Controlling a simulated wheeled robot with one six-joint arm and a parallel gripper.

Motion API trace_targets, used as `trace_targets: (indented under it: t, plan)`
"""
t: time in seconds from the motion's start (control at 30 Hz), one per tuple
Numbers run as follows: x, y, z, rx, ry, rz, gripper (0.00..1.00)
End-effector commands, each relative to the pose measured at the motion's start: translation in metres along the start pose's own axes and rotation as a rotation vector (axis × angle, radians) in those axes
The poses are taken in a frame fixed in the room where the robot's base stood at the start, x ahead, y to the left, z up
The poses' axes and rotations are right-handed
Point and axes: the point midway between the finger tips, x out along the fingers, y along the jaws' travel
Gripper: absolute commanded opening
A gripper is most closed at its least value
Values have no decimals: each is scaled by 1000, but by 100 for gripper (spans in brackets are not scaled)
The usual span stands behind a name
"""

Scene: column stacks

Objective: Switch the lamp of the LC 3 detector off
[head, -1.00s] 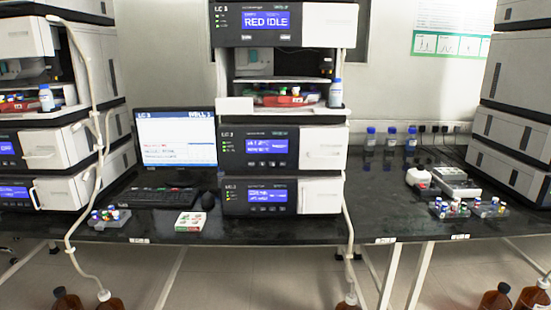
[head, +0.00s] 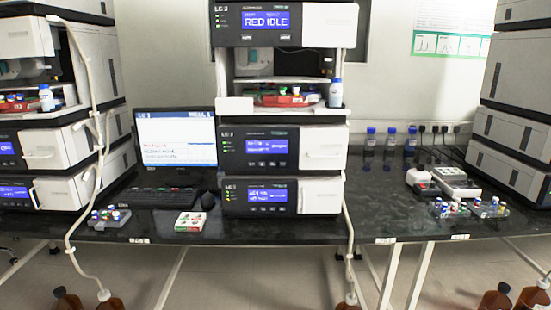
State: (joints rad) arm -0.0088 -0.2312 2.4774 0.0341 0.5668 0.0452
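The LC 3 stack stands on the bench in the middle of the head view. Its top module (head: 283,23) has a blue display (head: 265,18) reading "RED IDLE" and small indicator lights at left. Below it is an open bay with a red vial tray (head: 290,99). Two lower modules follow, a middle one (head: 284,148) and a bottom one (head: 282,196), each with a blue display, several small buttons and a white door at right. Their small print is too blurred to read, so I cannot tell which module is the detector. My gripper is not in view.
A monitor (head: 175,136) labelled LC 3 and a keyboard (head: 160,197) stand left of the stack. Other instrument stacks flank both sides. A white box (head: 190,222) and vial racks (head: 109,217) lie near the bench's front edge.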

Motion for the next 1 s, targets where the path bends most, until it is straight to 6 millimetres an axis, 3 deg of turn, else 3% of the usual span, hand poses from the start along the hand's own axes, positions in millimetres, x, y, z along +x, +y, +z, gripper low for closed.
trace_targets:
  t: [0.33,1.0]
  plan:
    - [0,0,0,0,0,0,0]
    - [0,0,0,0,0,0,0]
